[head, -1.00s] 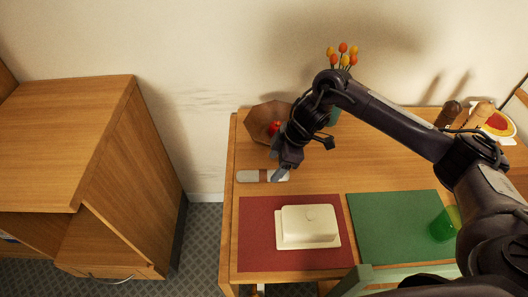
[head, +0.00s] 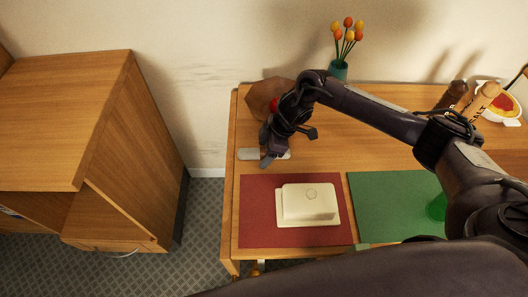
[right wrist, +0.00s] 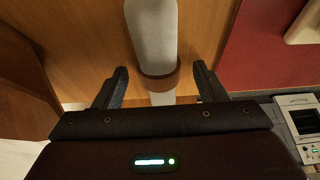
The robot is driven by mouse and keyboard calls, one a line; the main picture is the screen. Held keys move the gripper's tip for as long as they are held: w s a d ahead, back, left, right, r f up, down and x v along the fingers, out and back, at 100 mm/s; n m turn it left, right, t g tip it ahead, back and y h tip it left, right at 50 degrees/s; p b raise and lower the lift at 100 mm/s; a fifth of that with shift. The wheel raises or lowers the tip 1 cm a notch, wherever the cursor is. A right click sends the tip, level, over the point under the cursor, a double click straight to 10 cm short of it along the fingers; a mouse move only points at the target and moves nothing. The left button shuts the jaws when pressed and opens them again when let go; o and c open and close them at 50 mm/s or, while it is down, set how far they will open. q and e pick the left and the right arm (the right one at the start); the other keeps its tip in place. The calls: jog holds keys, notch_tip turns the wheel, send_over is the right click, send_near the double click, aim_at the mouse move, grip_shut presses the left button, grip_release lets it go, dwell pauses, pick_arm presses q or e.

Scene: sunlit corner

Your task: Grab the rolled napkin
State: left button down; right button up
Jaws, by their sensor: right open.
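The rolled napkin (head: 248,155) is a pale roll with a brown ring, lying on the wooden table near its left edge, behind the red placemat. My right gripper (head: 271,155) is over its middle and hides the ring in the head view. In the right wrist view the napkin (right wrist: 152,35) runs lengthwise between the open fingers of my right gripper (right wrist: 160,75), with the brown ring between the fingertips. A gap shows on both sides, so the fingers do not grip it. My left gripper is not in view.
A brown bowl (head: 263,97) with a red item stands just behind the gripper. A cream butter dish (head: 308,203) sits on the red placemat (head: 258,225). A green placemat (head: 385,205) and green cup (head: 436,207) are to the right. Orange flowers stand in a teal vase (head: 338,70).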

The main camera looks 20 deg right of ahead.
jog(key=c, duration=1.1)
jog(key=shift+o, duration=0.2)
